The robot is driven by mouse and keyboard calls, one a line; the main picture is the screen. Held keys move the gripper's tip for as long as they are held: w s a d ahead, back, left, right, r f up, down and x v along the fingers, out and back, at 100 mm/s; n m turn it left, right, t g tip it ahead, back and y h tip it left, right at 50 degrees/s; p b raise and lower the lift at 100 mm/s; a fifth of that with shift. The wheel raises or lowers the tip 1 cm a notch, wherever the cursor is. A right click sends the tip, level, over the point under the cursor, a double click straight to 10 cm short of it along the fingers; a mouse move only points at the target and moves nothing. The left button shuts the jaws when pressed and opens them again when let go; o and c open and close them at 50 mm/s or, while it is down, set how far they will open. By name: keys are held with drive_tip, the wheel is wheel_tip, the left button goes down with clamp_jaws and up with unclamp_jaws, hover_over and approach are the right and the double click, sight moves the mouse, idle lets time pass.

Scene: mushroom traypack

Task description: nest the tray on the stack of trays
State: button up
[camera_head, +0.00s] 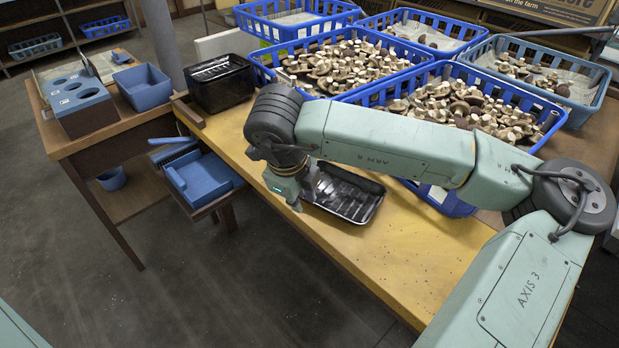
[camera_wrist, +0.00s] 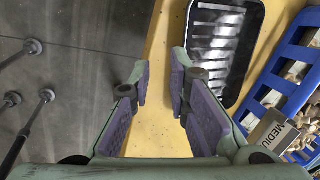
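A black ribbed tray (camera_head: 350,196) lies flat and empty on the yellow tabletop, partly hidden behind my gripper and arm. In the wrist view the tray (camera_wrist: 222,45) is to the right of the fingers. My gripper (camera_head: 297,206) points down beside the tray's left end. In the wrist view my gripper (camera_wrist: 160,78) is open, with only bare yellow table between the fingers. Its right finger overlaps the tray's near-left rim in the picture; I cannot tell whether they touch. The stack of black trays (camera_head: 221,84) stands at the table's far left end.
Blue crates of mushrooms (camera_head: 262,72) stand behind the tray; one crate (camera_wrist: 286,75) with a label is close on the right in the wrist view. A side table (camera_head: 118,140) with blue containers stands left. The tabletop's front strip (camera_head: 405,275) is clear.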

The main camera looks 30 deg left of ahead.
sight(323, 217)
drive_tip(key=shift+m+t+h, duration=0.3)
drive_tip(key=shift+t+h, duration=0.1)
drive_tip(key=w+d+f+b, duration=0.1)
drive_tip(key=f, duration=0.1)
drive_tip(key=w+f+b, duration=0.1)
drive_tip(key=w+f, duration=0.1)
drive_tip(key=w+d+f+b, duration=0.1)
drive_tip(key=w+f, duration=0.1)
drive_tip(key=shift+d+f, duration=0.1)
drive_tip(key=shift+d, duration=0.25)
drive_tip(key=shift+w+f+b, duration=0.25)
drive_tip(key=shift+f+b, duration=0.2)
drive_tip(key=shift+b, duration=0.4)
drive_tip(key=shift+c, duration=0.6)
clamp_jaws()
drive_tip(key=shift+r, duration=0.1)
